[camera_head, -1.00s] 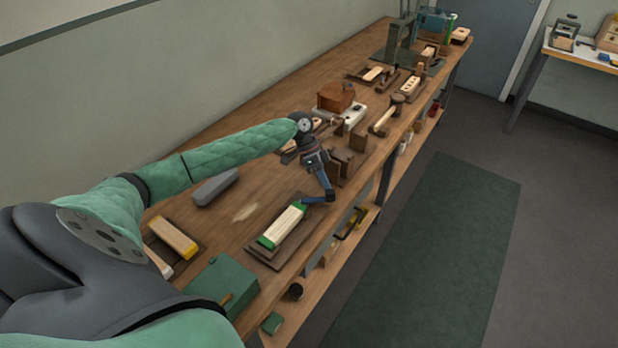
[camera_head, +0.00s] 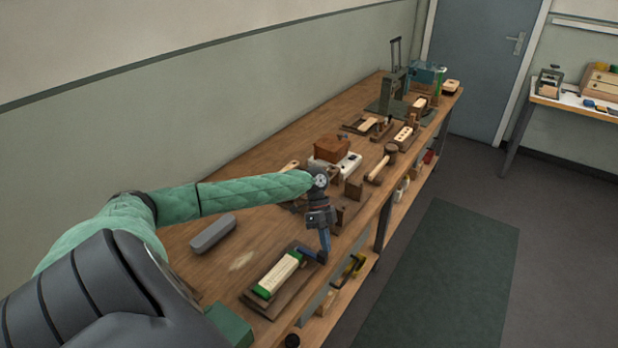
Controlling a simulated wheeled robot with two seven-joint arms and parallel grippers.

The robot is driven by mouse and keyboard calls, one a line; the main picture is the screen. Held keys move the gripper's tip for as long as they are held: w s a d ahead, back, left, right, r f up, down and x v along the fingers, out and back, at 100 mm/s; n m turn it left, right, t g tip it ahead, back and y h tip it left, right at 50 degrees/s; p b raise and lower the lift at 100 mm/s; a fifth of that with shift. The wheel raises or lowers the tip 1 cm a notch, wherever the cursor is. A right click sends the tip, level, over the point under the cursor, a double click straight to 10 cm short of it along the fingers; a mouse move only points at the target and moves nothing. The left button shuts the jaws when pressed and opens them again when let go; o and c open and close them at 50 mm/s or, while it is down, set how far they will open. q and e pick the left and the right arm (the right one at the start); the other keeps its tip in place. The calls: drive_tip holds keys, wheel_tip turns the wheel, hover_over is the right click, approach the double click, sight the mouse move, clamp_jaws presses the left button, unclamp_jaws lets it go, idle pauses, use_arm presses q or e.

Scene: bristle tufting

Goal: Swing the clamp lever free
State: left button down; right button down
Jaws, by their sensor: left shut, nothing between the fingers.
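A cream block with green ends (camera_head: 278,275) lies on a dark wooden board (camera_head: 252,296) near the bench's front edge. A short dark blue bar (camera_head: 307,253), which looks like the clamp lever, sticks out to the right from the block's far end. My left gripper (camera_head: 323,257) points down at the bar's outer end, with its fingers shut and nothing between them. The fingertips look close to or against the bar; I cannot tell whether they touch. The bar's pivot is too small to make out. My right gripper is out of view.
A grey oblong case (camera_head: 213,233) lies on the bench left of the board. Wooden blocks (camera_head: 352,190), a brown box (camera_head: 333,147) and a mallet (camera_head: 382,163) stand beyond my gripper. A lower shelf (camera_head: 322,322) runs under the front edge.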

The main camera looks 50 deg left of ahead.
use_arm(q)
drive_tip(key=shift+s+d, duration=0.1)
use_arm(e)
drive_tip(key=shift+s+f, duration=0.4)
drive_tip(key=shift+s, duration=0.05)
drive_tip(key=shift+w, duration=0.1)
